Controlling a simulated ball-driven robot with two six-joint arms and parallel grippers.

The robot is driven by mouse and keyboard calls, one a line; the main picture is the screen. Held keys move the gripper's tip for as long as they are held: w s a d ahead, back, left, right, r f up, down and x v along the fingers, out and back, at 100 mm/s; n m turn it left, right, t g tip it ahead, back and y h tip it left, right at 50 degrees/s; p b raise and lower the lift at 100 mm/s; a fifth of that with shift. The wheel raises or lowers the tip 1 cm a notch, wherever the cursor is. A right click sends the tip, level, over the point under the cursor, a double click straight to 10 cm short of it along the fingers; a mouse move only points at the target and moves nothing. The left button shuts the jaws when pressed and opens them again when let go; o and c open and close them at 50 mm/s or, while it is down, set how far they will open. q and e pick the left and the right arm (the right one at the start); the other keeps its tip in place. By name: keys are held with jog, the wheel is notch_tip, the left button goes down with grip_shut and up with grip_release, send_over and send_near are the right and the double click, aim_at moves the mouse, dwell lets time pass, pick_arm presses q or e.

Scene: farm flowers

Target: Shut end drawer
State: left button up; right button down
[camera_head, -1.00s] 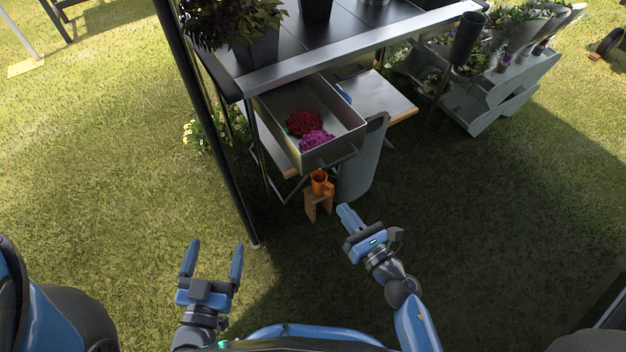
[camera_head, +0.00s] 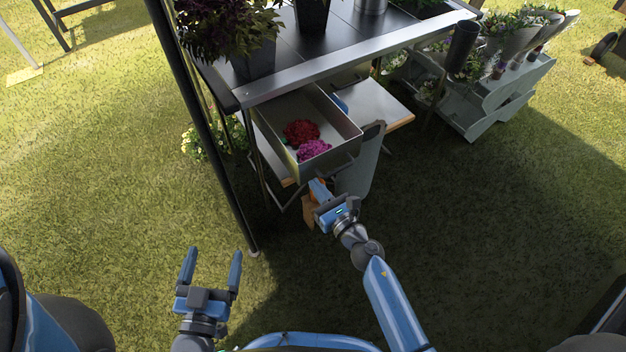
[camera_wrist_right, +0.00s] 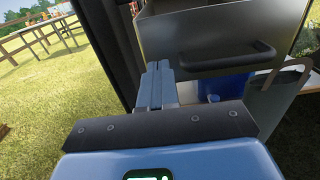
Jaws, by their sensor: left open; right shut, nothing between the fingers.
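The end drawer (camera_head: 345,128) is pulled out under the table's near end, with red flowers (camera_head: 300,131) and magenta flowers (camera_head: 313,149) in it. In the right wrist view its front panel (camera_wrist_right: 190,38) and dark bar handle (camera_wrist_right: 228,58) show close ahead. My right gripper (camera_head: 318,186) is shut and empty, just below and in front of the drawer front; its fingers (camera_wrist_right: 157,84) are left of the handle in the wrist view. I cannot tell if they touch the drawer. My left gripper (camera_head: 212,268) is open and empty, low over the grass.
A small wooden stool (camera_head: 309,211) is partly hidden behind my right gripper. A dark post (camera_head: 217,150) rises on the left. Tiered flower planters (camera_head: 490,100) stand at right. Grass between my grippers is free.

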jog(key=shift+x, duration=1.25)
